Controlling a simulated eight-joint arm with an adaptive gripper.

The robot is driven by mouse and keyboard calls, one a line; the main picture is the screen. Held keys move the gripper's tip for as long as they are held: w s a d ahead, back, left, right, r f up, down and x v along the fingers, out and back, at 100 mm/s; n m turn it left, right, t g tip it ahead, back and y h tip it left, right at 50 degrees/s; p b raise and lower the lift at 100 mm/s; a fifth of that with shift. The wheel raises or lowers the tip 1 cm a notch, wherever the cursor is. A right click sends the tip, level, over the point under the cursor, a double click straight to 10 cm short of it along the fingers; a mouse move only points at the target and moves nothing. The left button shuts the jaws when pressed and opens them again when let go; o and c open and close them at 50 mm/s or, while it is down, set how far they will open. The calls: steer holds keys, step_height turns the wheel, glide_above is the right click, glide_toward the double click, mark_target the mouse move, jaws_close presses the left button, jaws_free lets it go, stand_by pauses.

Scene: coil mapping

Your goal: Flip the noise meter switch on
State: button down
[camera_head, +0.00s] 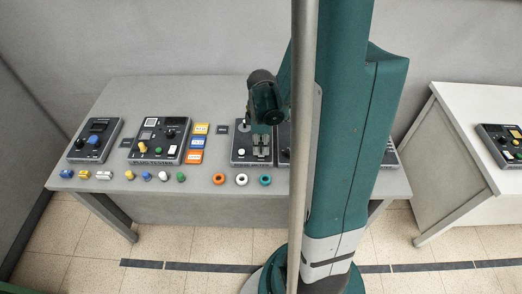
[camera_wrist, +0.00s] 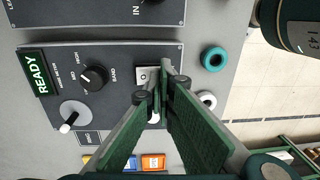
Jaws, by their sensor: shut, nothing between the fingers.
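In the head view, my gripper (camera_head: 262,145) covers part of the noise meter (camera_head: 238,155).
Orange, white and teal rings (camera_head: 265,180) lie along the table's front edge. Coloured tiles (camera_head: 199,142) and two more panels (camera_head: 158,140) (camera_head: 95,138) stand left, with several small plugs (camera_head: 147,176) before them. Another panel adjoins the noise meter. A second table (camera_head: 455,145) is at right.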

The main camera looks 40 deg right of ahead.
steer(key=shift+w+d+r, duration=0.1)
steer(key=shift+w+d, duration=0.15)
steer(key=shift+r, duration=0.15)
stand_by(0.3)
steer(key=shift+s+a+r+p, duration=0.15)
steer(key=shift+r+p, duration=0.55)
steer(key=shift+r, duration=0.35)
steer(key=shift+s+a+r+p, duration=0.1)
steer(key=shift+r+p, duration=0.6)
steer(key=shift+r, duration=0.35)
step_height(320, 180, up, 9)
steer(key=s+a+p, duration=0.1)
steer(key=shift+r, duration=0.2)
steer(key=shift+a, duration=0.1)
